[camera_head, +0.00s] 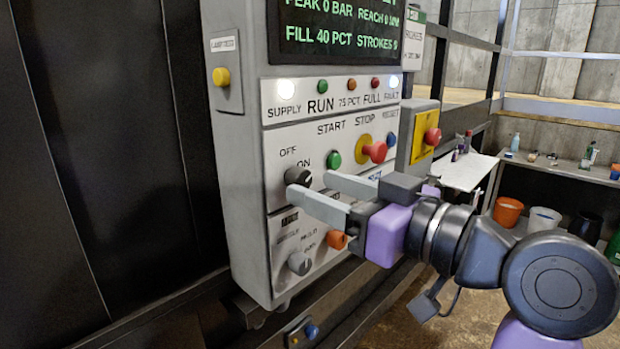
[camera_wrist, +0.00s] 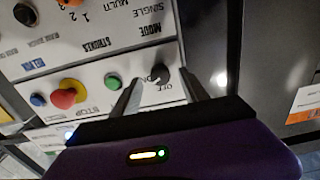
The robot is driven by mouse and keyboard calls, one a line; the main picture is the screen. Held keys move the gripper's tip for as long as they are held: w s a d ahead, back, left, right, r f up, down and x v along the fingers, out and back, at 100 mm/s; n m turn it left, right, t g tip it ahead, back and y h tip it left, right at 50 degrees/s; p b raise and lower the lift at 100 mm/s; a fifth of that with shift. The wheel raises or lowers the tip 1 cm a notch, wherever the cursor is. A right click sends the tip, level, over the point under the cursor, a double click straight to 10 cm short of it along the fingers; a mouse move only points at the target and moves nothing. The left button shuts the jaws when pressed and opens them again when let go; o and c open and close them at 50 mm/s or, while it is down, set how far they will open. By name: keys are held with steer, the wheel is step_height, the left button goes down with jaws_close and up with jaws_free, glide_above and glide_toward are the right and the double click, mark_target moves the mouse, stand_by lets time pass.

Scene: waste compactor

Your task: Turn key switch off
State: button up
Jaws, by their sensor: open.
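The key switch (camera_head: 298,177) is a dark round knob on the grey control panel, beside the printed words OFF and ON. It also shows in the wrist view (camera_wrist: 159,74), where the panel is upside down. My gripper (camera_head: 309,183) is open, its two pale fingers pointing at the panel. In the wrist view my gripper (camera_wrist: 160,76) has one fingertip on each side of the knob, with a gap to each. Contact cannot be made out. One finger hides the area just below the knob in the head view.
The green START button (camera_head: 333,159) and red STOP button (camera_head: 374,151) sit right of the key switch. A grey knob (camera_head: 299,263) and orange knob (camera_head: 336,240) are below. The SUPPLY lamp (camera_head: 285,85) glows white. A red emergency button (camera_head: 432,136) is on the right.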

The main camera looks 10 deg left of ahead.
mark_target(297, 178)
steer(key=shift+x, duration=1.4)
jaws_close()
